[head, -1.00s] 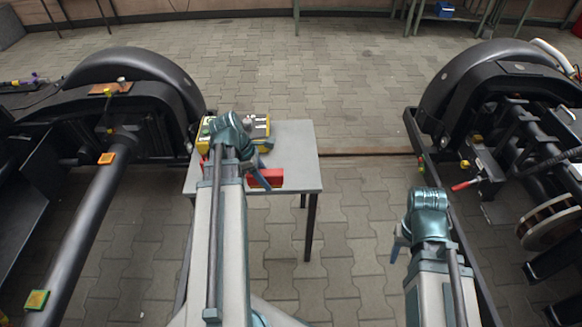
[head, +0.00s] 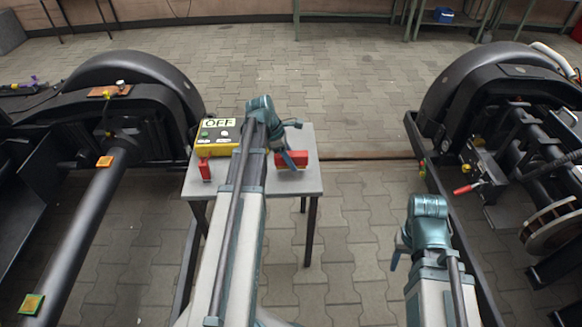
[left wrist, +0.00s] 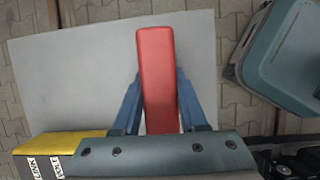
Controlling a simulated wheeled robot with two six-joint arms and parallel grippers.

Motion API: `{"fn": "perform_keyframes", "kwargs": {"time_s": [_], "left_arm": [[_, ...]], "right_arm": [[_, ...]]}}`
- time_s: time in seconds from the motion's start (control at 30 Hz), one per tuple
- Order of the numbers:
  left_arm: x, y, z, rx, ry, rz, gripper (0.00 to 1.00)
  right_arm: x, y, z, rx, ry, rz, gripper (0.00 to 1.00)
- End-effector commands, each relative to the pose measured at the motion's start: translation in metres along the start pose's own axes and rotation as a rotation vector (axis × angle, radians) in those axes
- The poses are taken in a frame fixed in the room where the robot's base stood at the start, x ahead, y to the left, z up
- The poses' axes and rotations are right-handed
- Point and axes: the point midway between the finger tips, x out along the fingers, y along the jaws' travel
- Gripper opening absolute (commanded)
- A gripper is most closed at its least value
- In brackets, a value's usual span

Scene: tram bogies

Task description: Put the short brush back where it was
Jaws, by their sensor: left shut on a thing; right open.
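A red block-shaped piece (head: 293,160), seemingly the short brush, is between the blue fingers of my left gripper (head: 290,153) at the right side of the small grey table. In the left wrist view the red piece (left wrist: 157,75) is long and plain on top, with a blue finger on each side; no bristles show. The gripper is shut on it, low over the tabletop (left wrist: 75,75); whether it touches the table I cannot tell. My right gripper (head: 397,252) is open and empty, right of the table near the floor.
A yellow box (head: 218,148) with an OFF sign stands at the table's back left. A second, smaller red piece (head: 205,169) is on the table's left edge. Black bogies stand left (head: 95,185) and right (head: 470,100). The table's front right (head: 300,183) is clear.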

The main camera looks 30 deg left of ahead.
Motion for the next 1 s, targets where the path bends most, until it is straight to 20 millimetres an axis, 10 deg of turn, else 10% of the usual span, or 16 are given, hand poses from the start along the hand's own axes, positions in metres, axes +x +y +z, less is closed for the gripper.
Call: {"fn": "perform_keyframes", "kwargs": {"time_s": [0.63, 0.67, 0.7, 0.8, 1.0], "left_arm": [[0.03, 0.0, -0.013, 0.0, 0.0, 0.0, 0.0], [0.028, 0.0, -0.012, 0.0, 0.0, 0.0, 0.48], [0.028, 0.0, -0.012, 0.0, 0.0, 0.0, 0.55], [0.028, 0.0, -0.012, 0.0, 0.0, -0.001, 0.72], [0.028, -0.001, -0.012, 0.0, 0.0, -0.001, 0.72]], "right_arm": [[0.032, -0.003, -0.002, 0.0, 0.0, 0.001, 0.5], [0.03, -0.003, -0.002, 0.0, 0.0, 0.001, 0.5], [0.03, -0.003, -0.002, 0.0, 0.0, 0.001, 0.5], [0.03, -0.003, -0.002, 0.0, 0.0, 0.001, 0.5], [0.03, -0.003, -0.002, 0.0, 0.0, 0.001, 0.5]]}}
